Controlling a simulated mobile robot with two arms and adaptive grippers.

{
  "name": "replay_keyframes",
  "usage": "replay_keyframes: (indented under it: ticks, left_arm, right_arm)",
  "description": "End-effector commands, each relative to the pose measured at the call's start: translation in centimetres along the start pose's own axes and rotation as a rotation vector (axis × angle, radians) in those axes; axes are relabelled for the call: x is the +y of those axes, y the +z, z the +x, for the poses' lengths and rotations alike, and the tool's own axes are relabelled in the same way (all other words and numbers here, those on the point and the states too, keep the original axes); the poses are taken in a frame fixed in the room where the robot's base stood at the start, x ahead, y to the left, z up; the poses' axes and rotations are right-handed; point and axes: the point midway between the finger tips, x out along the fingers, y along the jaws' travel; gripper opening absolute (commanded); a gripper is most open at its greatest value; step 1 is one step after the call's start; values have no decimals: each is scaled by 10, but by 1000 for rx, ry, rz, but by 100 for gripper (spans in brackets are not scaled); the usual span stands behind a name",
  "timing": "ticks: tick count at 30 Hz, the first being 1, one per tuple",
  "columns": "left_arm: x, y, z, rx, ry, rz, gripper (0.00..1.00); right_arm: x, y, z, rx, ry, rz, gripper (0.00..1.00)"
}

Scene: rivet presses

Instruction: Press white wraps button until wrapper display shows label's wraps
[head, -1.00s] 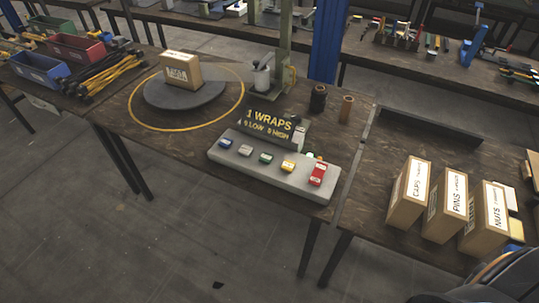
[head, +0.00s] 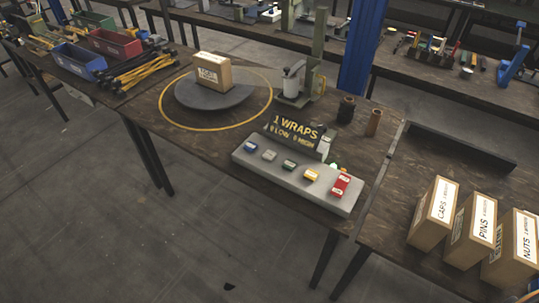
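The wrapper display (head: 297,130) stands behind the buttons and reads "1 WRAPS" in yellow, with a smaller line that looks like "0 LOW 0 HIGH". A cardboard box (head: 222,70) with a white label (head: 208,75) stands on the dark round turntable (head: 215,97); the label's print is too small to read for sure. Neither of my grippers is in view.
Two dark and brown rolls (head: 374,122) stand behind. Labelled boxes (head: 434,212) fill the right table.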

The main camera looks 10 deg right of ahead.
Motion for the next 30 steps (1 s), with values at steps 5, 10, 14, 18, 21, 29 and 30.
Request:
replay_keyframes:
  ticks: [5,10,14,18,21,29,30]
  left_arm:
    - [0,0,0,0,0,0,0]
    - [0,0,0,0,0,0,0]
    - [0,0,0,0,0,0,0]
    - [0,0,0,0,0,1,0]
    - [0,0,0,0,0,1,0]
    - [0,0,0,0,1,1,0]
    - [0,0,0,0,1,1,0]
  right_arm:
    - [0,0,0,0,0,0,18]
    - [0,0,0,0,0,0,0]
    - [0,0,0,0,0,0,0]
    - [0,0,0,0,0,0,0]
    - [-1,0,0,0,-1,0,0]
    - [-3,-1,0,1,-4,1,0]
    - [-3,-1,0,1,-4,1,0]
